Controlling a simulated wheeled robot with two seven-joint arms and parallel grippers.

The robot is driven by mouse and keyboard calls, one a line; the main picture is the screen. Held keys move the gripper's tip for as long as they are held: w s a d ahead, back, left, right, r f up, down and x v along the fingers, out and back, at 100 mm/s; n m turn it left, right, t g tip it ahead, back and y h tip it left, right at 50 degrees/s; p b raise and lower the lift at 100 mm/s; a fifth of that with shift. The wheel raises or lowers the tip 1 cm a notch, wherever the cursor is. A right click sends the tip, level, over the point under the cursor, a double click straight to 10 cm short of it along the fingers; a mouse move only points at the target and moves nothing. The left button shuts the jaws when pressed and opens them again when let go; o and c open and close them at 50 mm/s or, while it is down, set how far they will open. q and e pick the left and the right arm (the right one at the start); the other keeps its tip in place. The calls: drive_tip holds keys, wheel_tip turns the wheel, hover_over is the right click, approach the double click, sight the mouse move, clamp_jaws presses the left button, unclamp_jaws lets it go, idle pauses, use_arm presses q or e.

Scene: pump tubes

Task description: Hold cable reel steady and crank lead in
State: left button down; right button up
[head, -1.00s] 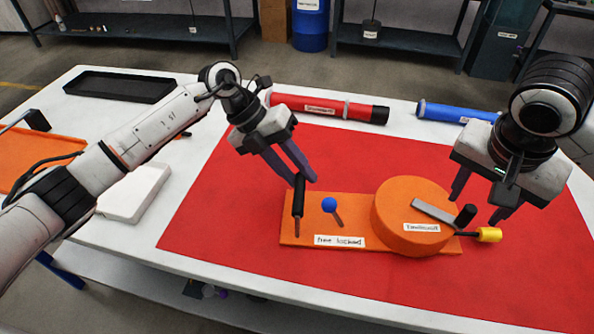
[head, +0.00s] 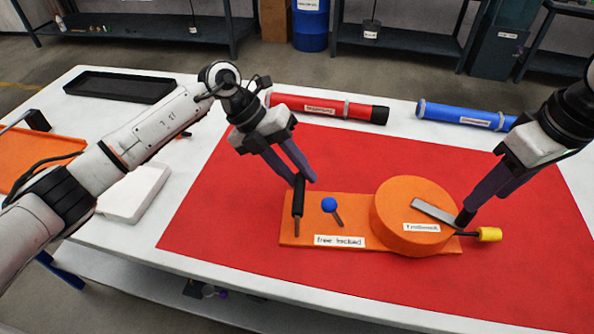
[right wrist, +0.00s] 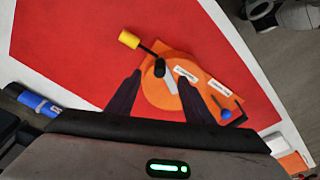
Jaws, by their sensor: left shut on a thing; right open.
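The orange cable reel (head: 405,200) is a round drum on an orange base plate (head: 360,208) on the red mat. A grey crank arm (head: 436,213) lies across its top, with a black knob (right wrist: 159,68) at its end. A lead with a yellow end (head: 489,234) sticks out at the right. A blue-balled lever (head: 329,205) stands beside the "free locked" label (head: 339,241). My left gripper (head: 304,180) is shut on the upright black handle (head: 298,200) at the plate's left end. My right gripper (head: 466,215) is open at the crank knob, its fingers either side in the right wrist view.
A red tube (head: 330,107) and a blue tube (head: 465,115) lie behind the mat. A black tray (head: 120,86) and a white slab (head: 135,190) are at the left. The red mat (head: 230,235) is clear left of the plate.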

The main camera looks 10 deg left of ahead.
sight(457, 229)
drive_tip(key=f, duration=0.6)
drive_tip(key=w+f, duration=0.1)
drive_tip(key=f, duration=0.1)
drive_tip(key=shift+a+f, duration=0.35)
drive_tip(key=shift+f, duration=0.05)
drive_tip(key=shift+w, duration=0.1)
drive_tip(key=c, duration=0.9)
drive_tip(key=shift+d, duration=0.1)
drive_tip(key=shift+c, duration=0.3)
drive_tip(key=shift+d+f, duration=0.1)
drive_tip(key=shift+f, duration=0.2)
drive_tip(key=shift+s+a+f+m, duration=0.1)
drive_tip(key=shift+s+a+m, duration=0.25)
drive_tip(key=shift+s+m, duration=0.45)
drive_tip(key=shift+w, duration=0.1)
